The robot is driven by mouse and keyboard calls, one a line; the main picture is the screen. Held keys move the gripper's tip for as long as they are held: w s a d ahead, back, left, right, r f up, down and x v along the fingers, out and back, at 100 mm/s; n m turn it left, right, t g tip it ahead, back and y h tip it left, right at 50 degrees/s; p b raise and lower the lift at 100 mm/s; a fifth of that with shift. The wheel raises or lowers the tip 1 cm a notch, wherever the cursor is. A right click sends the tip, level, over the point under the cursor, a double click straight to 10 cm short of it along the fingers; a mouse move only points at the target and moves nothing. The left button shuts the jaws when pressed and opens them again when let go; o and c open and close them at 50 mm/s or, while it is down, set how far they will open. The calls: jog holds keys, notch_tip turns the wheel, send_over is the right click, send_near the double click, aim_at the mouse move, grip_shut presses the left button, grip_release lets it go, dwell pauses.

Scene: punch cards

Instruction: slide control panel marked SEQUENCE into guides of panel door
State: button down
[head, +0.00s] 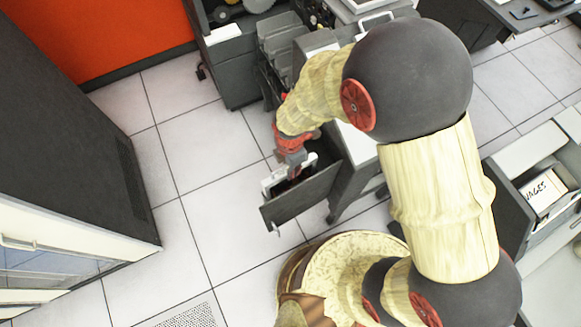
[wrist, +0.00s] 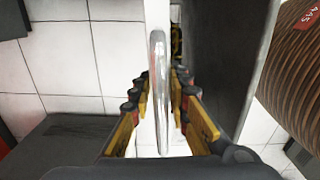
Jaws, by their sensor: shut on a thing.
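The control panel (head: 273,179) shows as a pale piece under my gripper in the head view, next to the dark inner side of the open panel door (head: 305,197). No SEQUENCE marking is readable. In the wrist view, the panel is a narrow white edge (wrist: 157,14) with a long chrome handle (wrist: 158,80). My gripper (head: 290,160) points down, with its yellow-padded fingers on both sides of the handle, shut on the panel by it. The grey door (wrist: 222,60) stands close to the right of the panel in the wrist view. The guides are hidden, so I cannot tell whether the panel sits in them.
A grey machine cabinet (head: 352,165) stands right of the door. A large dark cabinet (head: 75,130) is at the left, with open tiled floor (head: 200,150) between. An orange wall (head: 95,35) is at the back. A boxed shelf unit (head: 530,215) is at the right.

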jog(key=shift+f+b, duration=0.85)
jog(key=shift+f, duration=0.4)
jog(key=c, duration=2)
grip_release()
jog(key=shift+c, duration=0.2)
jog(key=o, duration=0.4)
jog(key=shift+s, duration=0.1)
notch_tip(320, 180, up, 12)
